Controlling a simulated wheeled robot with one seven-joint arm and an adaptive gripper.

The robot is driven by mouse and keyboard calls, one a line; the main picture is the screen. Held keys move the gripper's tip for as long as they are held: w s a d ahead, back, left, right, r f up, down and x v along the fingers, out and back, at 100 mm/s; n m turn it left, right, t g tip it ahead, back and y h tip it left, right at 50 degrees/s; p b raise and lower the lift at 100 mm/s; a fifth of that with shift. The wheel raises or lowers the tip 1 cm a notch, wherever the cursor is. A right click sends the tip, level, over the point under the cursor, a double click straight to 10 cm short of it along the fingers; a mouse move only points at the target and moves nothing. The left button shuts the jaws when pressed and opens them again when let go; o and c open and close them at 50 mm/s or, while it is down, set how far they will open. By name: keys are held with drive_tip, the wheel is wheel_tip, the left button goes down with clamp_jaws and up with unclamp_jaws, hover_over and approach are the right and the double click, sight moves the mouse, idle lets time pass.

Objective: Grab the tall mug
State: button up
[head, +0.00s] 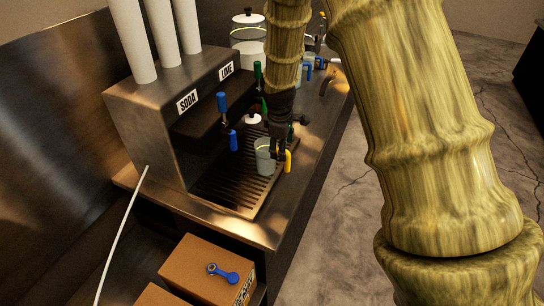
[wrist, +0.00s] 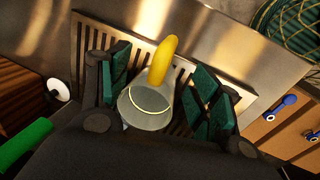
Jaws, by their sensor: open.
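A pale grey mug (head: 264,160) with a yellow handle stands upright on the slatted drip tray (head: 239,195) of the drink dispenser. In the wrist view the same mug (wrist: 148,112) sits low in the middle, its handle pointing up in the picture. My gripper (head: 281,150) is open just above and beside the mug in the head view. In the wrist view my gripper (wrist: 160,82) has its green-padded fingers apart, one on each side of the mug. I cannot tell whether either finger touches it.
The metal dispenser (head: 150,120) with SODA and LIME labels stands at the left, its blue and green levers close to my gripper. A blue-handled mug (head: 308,68) stands farther back. A cardboard box (head: 190,262) with a blue item on top is in front.

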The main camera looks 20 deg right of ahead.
drive_tip(key=x, duration=0.1)
drive_tip(key=p+x, duration=0.1)
drive_tip(key=x, duration=0.1)
drive_tip(key=shift+w, duration=0.35)
drive_tip(key=shift+f, duration=0.25)
drive_tip(key=shift+s, duration=0.25)
drive_tip(key=shift+f, duration=0.1)
drive_tip(key=shift+w+f, duration=0.1)
drive_tip(key=shift+w, duration=0.05)
